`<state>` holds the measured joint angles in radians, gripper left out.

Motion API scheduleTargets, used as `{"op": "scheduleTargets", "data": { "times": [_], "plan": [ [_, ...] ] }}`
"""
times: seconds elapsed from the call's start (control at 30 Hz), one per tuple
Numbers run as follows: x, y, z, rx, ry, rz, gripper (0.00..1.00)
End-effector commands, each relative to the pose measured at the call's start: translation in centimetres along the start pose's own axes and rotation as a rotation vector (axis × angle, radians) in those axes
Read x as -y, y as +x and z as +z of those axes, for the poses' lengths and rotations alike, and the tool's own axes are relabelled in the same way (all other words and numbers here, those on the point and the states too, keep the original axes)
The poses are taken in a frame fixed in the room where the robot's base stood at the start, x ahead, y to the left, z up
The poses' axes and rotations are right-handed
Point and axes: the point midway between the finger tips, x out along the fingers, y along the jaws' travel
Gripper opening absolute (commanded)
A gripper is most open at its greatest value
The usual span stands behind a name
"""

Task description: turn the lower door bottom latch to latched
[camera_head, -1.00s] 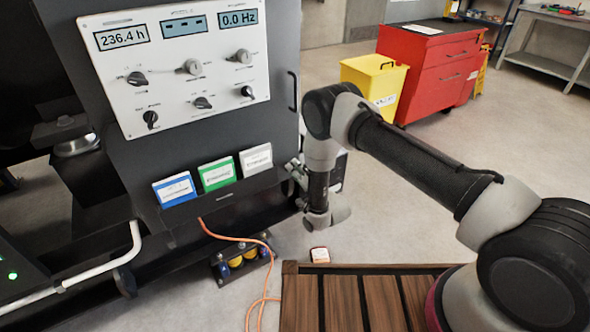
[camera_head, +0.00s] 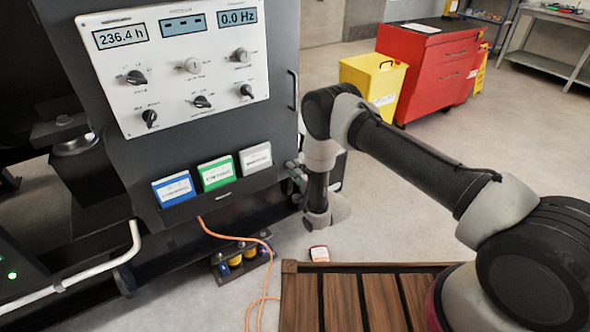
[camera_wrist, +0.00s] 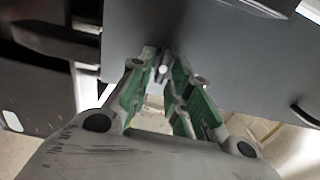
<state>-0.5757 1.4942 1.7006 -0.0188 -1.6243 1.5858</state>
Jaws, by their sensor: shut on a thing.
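My gripper (camera_wrist: 160,75) fills the lower middle of the wrist view, its green-padded fingers closing towards their tips. It is shut on a small dark latch (camera_wrist: 162,68) with a bright round spot, at the edge of a dark door panel (camera_wrist: 215,45). The fingers hide most of the latch, so I cannot tell which way it is turned. In the head view my gripper (camera_head: 296,176) is at the lower right edge of the dark genset cabinet (camera_head: 240,125), mostly behind my wrist. The latch cannot be made out there.
A dark handle (camera_wrist: 305,115) is at the right in the wrist view. The cabinet carries a white control panel (camera_head: 180,112) and blue, green and white card boxes. A slatted wooden pallet (camera_head: 345,300) is below my arm. A yellow bin (camera_head: 372,82) and red cabinet (camera_head: 430,65) stand behind.

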Motion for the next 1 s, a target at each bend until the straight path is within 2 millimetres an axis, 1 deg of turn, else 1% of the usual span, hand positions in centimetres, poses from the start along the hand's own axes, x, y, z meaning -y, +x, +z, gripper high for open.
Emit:
{"op": "scheduleTargets", "data": {
  "times": [0.2,0.23,0.3,0.57,0.67,0.77,0.87,1.0],
  "plan": [
    [0.0,0.0,-0.1,-0.002,0.000,0.001,0.00],
    [0.0,0.0,-0.1,-0.002,0.000,0.001,0.21],
    [0.0,0.0,-0.1,-0.002,0.000,0.001,0.30],
    [0.0,0.0,0.0,-0.001,-0.001,0.001,0.30],
    [-0.1,-0.4,0.0,-0.001,-0.001,0.001,0.30],
    [-0.1,-1.6,0.0,-0.001,-0.001,0.003,0.30],
    [-0.1,-3.7,0.0,-0.001,-0.001,0.005,0.30],
    [-0.2,-7.0,-0.1,-0.001,0.000,0.005,0.30]
  ]
}}
